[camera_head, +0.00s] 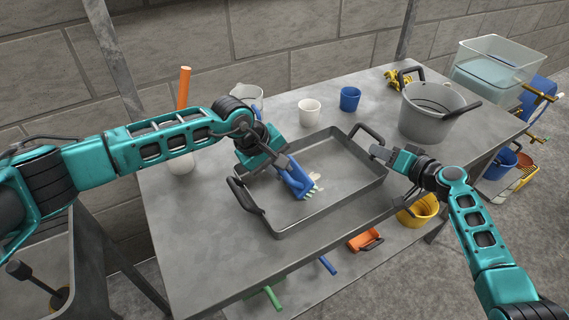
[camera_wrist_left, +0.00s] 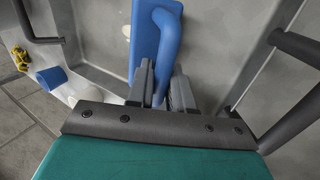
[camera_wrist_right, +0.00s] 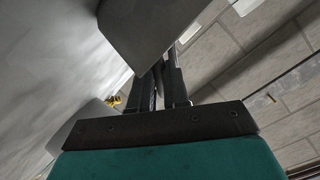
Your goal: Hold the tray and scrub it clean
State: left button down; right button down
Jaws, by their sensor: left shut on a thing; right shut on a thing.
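A grey metal tray (camera_head: 330,207) with black handles on its left and back-right sides sits on the metal table. My left gripper (camera_head: 284,163) is shut on the handle of a blue scrub brush (camera_head: 298,182), which also shows in the left wrist view (camera_wrist_left: 146,35). The brush is inside the tray, low over its floor; whether its bristles touch is hard to tell. A pale smear (camera_head: 316,183) shows beside the brush. My right gripper (camera_head: 378,153) is shut on the tray's right rim; its fingertips are partly hidden in the right wrist view (camera_wrist_right: 163,85).
A white cup (camera_head: 309,112), a blue cup (camera_head: 349,99) and a large grey pot (camera_head: 425,122) stand behind the tray. A tall orange-topped item (camera_head: 184,90) stands at the left. Below are a yellow bucket (camera_head: 418,212) and an orange brush (camera_head: 364,240). The table's front left is clear.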

aim_at(302, 167)
pick_arm(q)
jog(key=shift+s+a+f, duration=0.1)
jog(key=shift+s+a, duration=0.35)
jog(key=shift+a, duration=0.2)
jog(key=shift+s+a, duration=0.45)
jog(key=shift+a, duration=0.2)
jog(key=shift+w+d, duration=0.85)
jog(key=shift+d, duration=0.45)
jog(key=shift+w+d, duration=0.9)
jog(key=shift+d, duration=0.4)
jog(key=shift+w+d, duration=0.85)
jog(key=shift+d, duration=0.45)
jog(key=shift+s+a, duration=0.9)
jog(key=shift+a, duration=0.4)
jog(key=shift+s+a, duration=0.85)
jog(key=shift+a, duration=0.5)
jog(key=shift+s+a, duration=0.9)
jog(key=shift+a, duration=0.4)
jog(key=shift+w+d, duration=0.65)
jog(key=shift+d, duration=0.3)
jog(key=shift+w+d, duration=0.6)
jog(key=shift+d, duration=0.35)
jog(key=shift+w+d, duration=0.65)
jog(key=shift+d, duration=0.3)
jog(key=shift+w+d, duration=0.75)
jog(key=shift+d, duration=0.35)
jog(key=shift+f, duration=0.1)
notch_tip(302, 167, up, 13)
jog(key=shift+f, duration=0.15)
